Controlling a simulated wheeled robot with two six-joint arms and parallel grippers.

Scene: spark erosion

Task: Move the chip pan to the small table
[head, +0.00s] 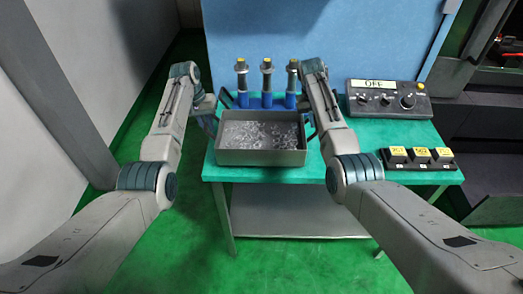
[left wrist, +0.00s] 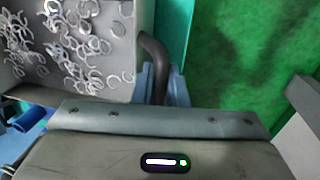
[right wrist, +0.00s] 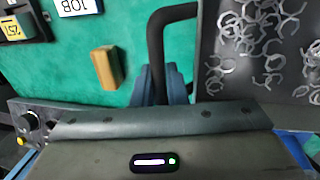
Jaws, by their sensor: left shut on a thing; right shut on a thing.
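The chip pan (head: 262,157) is a grey rectangular tray holding many curled metal chips. It is over the teal-topped table (head: 330,173), near its front left; I cannot tell whether it touches the top. My left gripper (left wrist: 160,85) is shut on the pan's dark left handle (left wrist: 154,50). My right gripper (right wrist: 158,85) is shut on the dark right handle (right wrist: 157,35). In the head view both gripper tips are mostly hidden behind my arm links. Chips show inside the pan in both wrist views.
Several blue holders with yellow-topped tools (head: 266,78) stand behind the pan. A control box reading OFF (head: 388,100) and a rack of labelled blocks (head: 418,158) are to the right. A lower shelf (head: 290,212) is under the tabletop. Green floor (head: 140,240) is open at the left.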

